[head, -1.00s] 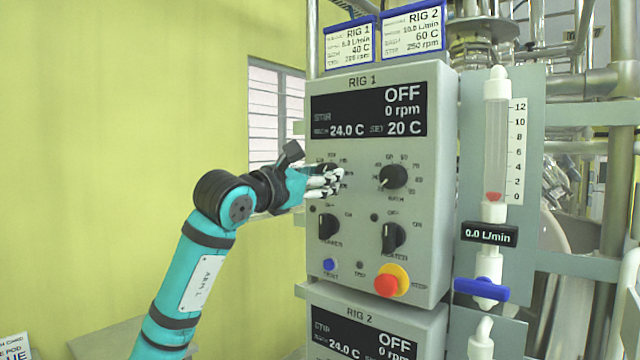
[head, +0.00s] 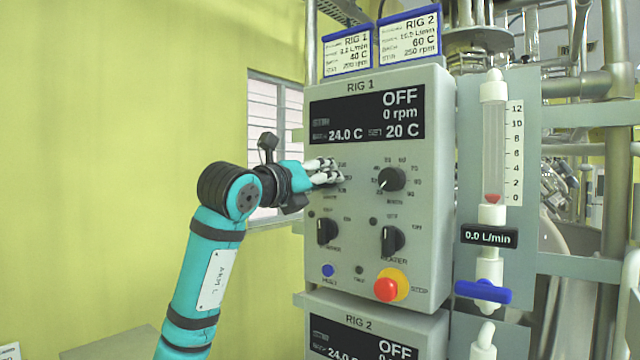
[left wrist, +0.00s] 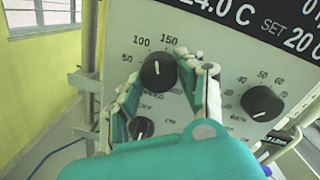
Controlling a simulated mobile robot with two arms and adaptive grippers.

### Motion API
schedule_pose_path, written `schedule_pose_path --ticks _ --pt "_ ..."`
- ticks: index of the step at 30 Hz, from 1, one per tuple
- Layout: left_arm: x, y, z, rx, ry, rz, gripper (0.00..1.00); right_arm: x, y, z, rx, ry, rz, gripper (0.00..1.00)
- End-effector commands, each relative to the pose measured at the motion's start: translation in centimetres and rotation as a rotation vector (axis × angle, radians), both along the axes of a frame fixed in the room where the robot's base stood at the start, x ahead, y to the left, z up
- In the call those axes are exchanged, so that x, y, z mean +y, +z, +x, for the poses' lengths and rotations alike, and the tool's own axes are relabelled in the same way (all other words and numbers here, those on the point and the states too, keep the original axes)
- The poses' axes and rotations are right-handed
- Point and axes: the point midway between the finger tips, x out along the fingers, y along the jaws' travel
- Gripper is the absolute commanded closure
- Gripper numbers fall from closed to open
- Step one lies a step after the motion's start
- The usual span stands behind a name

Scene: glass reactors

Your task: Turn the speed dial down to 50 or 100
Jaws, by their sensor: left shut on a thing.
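The speed dial (left wrist: 158,71) is a round black knob on the grey RIG 1 panel, with 50, 100 and 150 printed around it in the left wrist view. My left gripper (left wrist: 160,88) has its pale, jointed fingers on both sides of this dial and is shut on it. In the head view my left gripper (head: 325,172) is at the upper left knob position and its fingers hide the dial. The dial's exact setting is hard to read. The RIG 1 display (head: 366,112) reads OFF, 0 rpm, 24.0 C and SET 20 C. My right gripper is not in view.
The bath knob (head: 392,179) is to the right of the dial. A red stop button (head: 386,289) is lower on the panel. A flow meter (head: 493,145) stands at the right.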

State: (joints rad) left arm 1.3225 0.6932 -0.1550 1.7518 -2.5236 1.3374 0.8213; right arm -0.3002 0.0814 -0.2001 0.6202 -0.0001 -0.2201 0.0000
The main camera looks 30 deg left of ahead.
Motion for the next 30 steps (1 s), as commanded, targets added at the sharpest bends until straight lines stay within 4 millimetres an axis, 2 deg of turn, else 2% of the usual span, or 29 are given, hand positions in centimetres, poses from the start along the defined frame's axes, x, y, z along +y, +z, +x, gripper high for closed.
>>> schedule_pose_path --ticks 6,15,30 --pt "-0.2 -0.38 0.16 0.025 -0.002 -0.175 0.94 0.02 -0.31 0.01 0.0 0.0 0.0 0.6" --pt "-0.24 -0.28 0.15 0.038 -0.001 -0.337 0.94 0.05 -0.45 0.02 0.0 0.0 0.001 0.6" --pt "-0.25 -0.26 0.15 0.043 -0.002 -0.4 0.94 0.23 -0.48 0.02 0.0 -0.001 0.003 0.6"
